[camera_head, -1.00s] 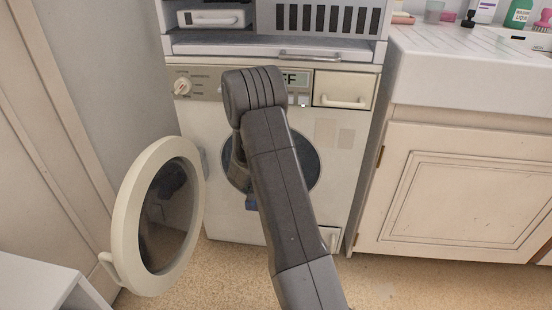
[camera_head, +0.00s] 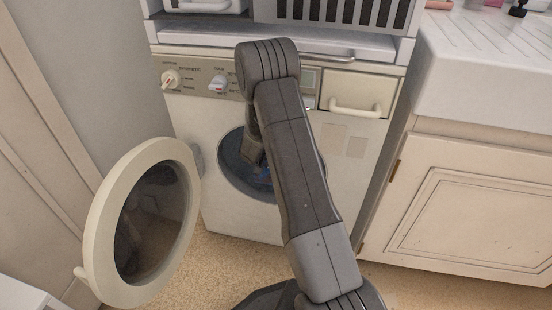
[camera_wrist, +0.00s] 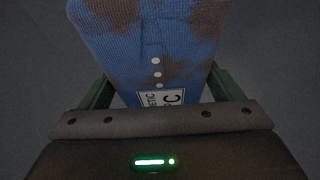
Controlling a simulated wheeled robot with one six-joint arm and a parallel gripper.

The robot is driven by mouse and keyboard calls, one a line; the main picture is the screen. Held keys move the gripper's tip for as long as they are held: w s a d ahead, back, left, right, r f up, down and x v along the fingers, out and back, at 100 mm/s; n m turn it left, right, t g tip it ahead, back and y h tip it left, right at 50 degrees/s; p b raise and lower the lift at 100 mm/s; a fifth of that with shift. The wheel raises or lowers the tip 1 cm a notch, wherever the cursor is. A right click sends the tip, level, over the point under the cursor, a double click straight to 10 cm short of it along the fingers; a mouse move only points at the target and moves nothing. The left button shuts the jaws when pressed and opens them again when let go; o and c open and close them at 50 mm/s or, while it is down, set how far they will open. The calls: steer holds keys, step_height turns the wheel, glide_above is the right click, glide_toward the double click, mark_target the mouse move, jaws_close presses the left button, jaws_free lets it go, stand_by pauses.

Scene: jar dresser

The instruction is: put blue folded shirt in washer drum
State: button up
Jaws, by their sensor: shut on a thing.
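The blue folded shirt (camera_wrist: 150,45), with brown stains, white buttons and a label, fills the top middle of the wrist view. My gripper (camera_wrist: 158,95) is shut on it, with a green finger on each side. In the head view a small bit of blue (camera_head: 264,173) shows at the drum opening, beside my arm. The washer drum (camera_head: 232,170) is a dark round opening in the white washer's front. My arm hides much of its right side. The wrist view around the shirt is dark grey. The gripper's fingers are hidden in the head view.
The washer door (camera_head: 105,225) stands open to the left. A control panel with knobs (camera_head: 171,79) is above the drum. A cream cupboard (camera_head: 465,215) stands to the right under a white sink unit (camera_head: 480,90). A white surface edge (camera_head: 22,298) is at bottom left.

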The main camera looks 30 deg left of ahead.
mark_target(265, 178)
steer(key=shift+s+f, duration=0.2)
steer(key=shift+f, duration=0.55)
steer(key=shift+d+r, duration=0.1)
steer(key=shift+f+b, duration=0.35)
steer(key=shift+b, duration=0.2)
steer(key=o, duration=0.9)
steer(key=shift+r, duration=0.2)
steer(key=shift+r+p, duration=0.2)
steer(key=shift+p, duration=0.35)
steer(key=p+v, duration=0.1)
steer(key=v, duration=0.2)
steer(key=shift+r, duration=0.1)
steer(key=s+d+b, duration=0.1)
steer(key=s, duration=0.3)
steer(key=s+b, duration=0.1)
steer(key=s, duration=0.3)
steer(key=s+d+b, duration=0.1)
steer(key=s, duration=0.2)
steer(key=shift+s+d, duration=0.35)
steer(key=shift+s, duration=0.05)
